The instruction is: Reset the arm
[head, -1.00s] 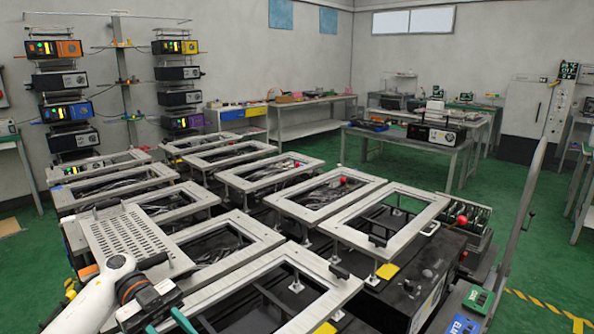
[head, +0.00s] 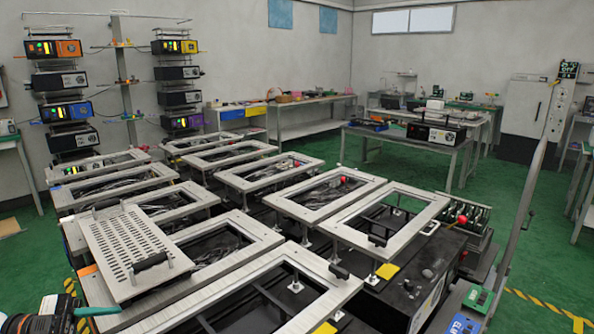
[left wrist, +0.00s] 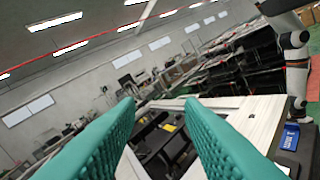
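My left gripper (head: 98,312) is at the bottom left of the head view, with a teal finger pointing right over the near frames. In the left wrist view, its two teal fingers (left wrist: 160,108) stand apart with nothing between them. A perforated metal plate (head: 128,245) with a black handle (head: 150,262) lies over the left frames, behind and above the gripper and apart from it. A long grey lever arm (head: 520,225) stands tilted at the right. A red ball knob (head: 462,220) shows near the right fixture. My right gripper is not seen in the head view.
Several pale rectangular frames (head: 205,300) on posts fill the middle and left. Small green (head: 477,297) and blue (head: 463,324) boxes sit at the lower right. A workbench (head: 400,140) stands behind. Green floor is open at the right.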

